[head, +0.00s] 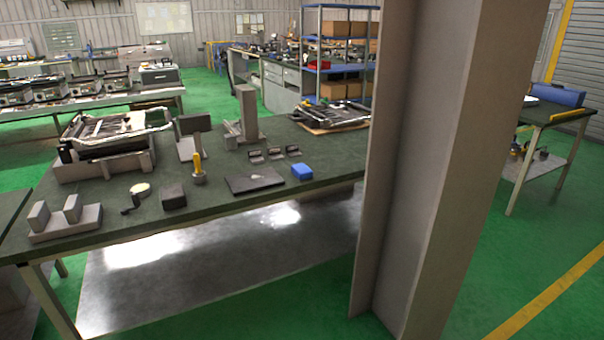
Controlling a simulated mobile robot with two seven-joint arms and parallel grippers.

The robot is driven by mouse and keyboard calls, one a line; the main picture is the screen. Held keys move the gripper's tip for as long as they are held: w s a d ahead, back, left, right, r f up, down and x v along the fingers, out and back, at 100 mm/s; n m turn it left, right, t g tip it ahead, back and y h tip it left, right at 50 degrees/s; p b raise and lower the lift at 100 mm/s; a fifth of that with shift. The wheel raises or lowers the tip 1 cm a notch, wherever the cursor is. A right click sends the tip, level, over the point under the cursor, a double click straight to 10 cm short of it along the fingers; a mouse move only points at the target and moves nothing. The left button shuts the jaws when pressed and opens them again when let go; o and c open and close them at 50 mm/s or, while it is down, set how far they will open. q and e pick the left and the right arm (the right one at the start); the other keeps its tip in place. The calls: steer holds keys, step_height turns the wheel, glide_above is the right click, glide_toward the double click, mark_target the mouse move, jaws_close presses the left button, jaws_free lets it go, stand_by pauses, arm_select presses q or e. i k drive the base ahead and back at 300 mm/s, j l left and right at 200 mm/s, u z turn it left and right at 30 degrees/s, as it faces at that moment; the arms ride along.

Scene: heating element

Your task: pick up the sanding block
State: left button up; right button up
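Two small blocks on the dark green workbench (225,208) could be the sanding block, and I cannot tell which. One is a dark grey block (173,197) near the front edge, left of the middle. The other is a blue block (301,172) near the front edge, to the right of a flat dark plate (254,180). Both stand free, with nothing on top of them. Neither of my grippers shows in the head view.
A wide grey pillar (425,170) stands in front of the bench's right end and hides it. A yellow-handled tool (198,168) stands between the blocks. A grey block fixture (66,220) sits at the left.

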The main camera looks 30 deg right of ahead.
mark_target(303, 172)
steer(key=i+l, duration=0.2)
steer(key=i, duration=0.45)
steer(key=i+l+z, duration=0.1)
steer(key=i, duration=0.55)
